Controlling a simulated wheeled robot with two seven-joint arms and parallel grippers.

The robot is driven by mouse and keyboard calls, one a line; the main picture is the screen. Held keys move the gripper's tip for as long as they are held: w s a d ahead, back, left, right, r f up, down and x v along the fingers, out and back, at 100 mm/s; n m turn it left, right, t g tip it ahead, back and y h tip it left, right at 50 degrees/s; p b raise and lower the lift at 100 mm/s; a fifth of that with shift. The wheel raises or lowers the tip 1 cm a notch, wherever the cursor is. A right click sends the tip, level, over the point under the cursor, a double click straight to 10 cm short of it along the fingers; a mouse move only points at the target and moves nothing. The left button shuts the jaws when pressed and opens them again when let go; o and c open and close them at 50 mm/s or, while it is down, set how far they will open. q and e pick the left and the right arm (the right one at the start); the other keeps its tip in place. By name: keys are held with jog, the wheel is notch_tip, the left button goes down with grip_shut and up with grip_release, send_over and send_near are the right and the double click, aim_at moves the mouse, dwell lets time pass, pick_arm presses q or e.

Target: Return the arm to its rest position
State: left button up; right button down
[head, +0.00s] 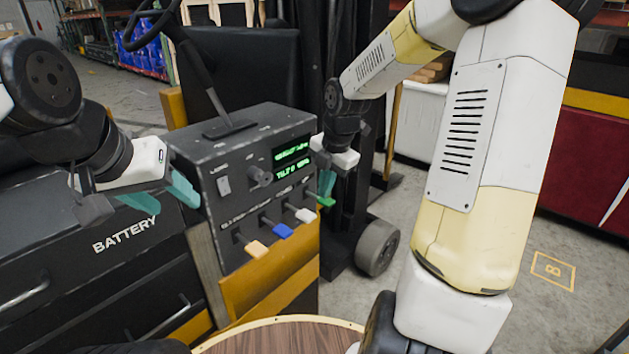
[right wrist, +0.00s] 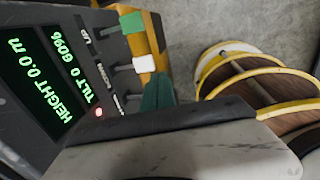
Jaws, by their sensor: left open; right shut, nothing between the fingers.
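My right arm (head: 470,130) reaches across the right of the head view. Its gripper (head: 327,184) is shut and empty, with teal fingers beside the control box's right edge, close to the green-tipped lever (head: 325,201). In the right wrist view the teal fingers (right wrist: 157,92) show next to the white-tipped lever (right wrist: 144,64) and the green-tipped lever (right wrist: 132,22); whether they touch is unclear. My left gripper (head: 162,196) is open and empty, in front of the battery box (head: 120,265) and left of the control box (head: 205,160).
The control box also carries blue (head: 283,231) and orange (head: 257,249) levers and a lit green display (head: 291,160). A black wheel (head: 377,247) stands right of it. A round wooden top (head: 280,338) lies at the bottom. Bare floor (head: 545,310) shows at right.

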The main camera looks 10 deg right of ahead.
dwell(0.3)
jog(key=s+r+m+t, duration=0.2)
jog(key=s+r+m, duration=0.5)
jog(key=s+m, duration=0.3)
jog(key=s+r+m+t, duration=0.2)
jog(key=s+r+m, duration=0.5)
jog(key=s+m, duration=0.3)
jog(key=shift+s+a+r+m+y, duration=0.3)
jog(key=shift+a+m+y, duration=0.1)
jog(key=shift+m, duration=2)
